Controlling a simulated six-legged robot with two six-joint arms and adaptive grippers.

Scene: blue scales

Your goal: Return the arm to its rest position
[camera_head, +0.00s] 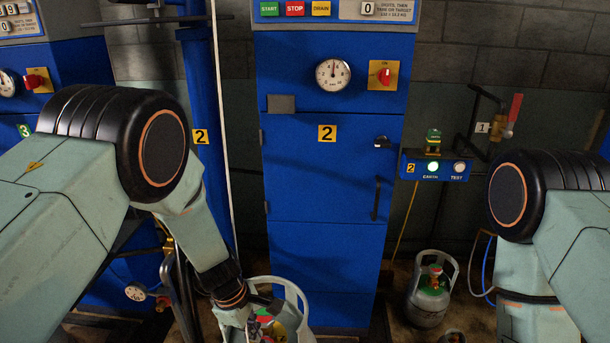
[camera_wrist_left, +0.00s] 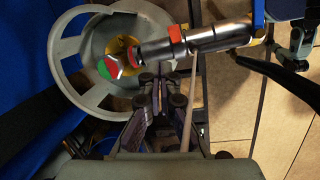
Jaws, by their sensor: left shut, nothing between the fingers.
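My left arm comes in from the left in the head view and reaches down to a grey gas cylinder with an open collar (camera_head: 294,294). My left gripper (camera_wrist_left: 163,88) is shut and empty in the left wrist view. Its fingertips are close to the cylinder's collar (camera_wrist_left: 70,28) and just below a metal connector with red rings (camera_wrist_left: 190,44). The connector points at the red and green valve (camera_wrist_left: 110,68) inside the collar. I cannot tell whether the fingers touch anything. My right arm is at the right edge, and its gripper is out of view.
A blue cabinet marked 2 (camera_head: 327,180) with a gauge (camera_head: 333,75) and a red switch (camera_head: 384,75) stands behind. An earth/test box (camera_head: 434,166) is to its right. A second cylinder (camera_head: 430,300) stands on the floor. A blue post (camera_head: 205,110) is at left.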

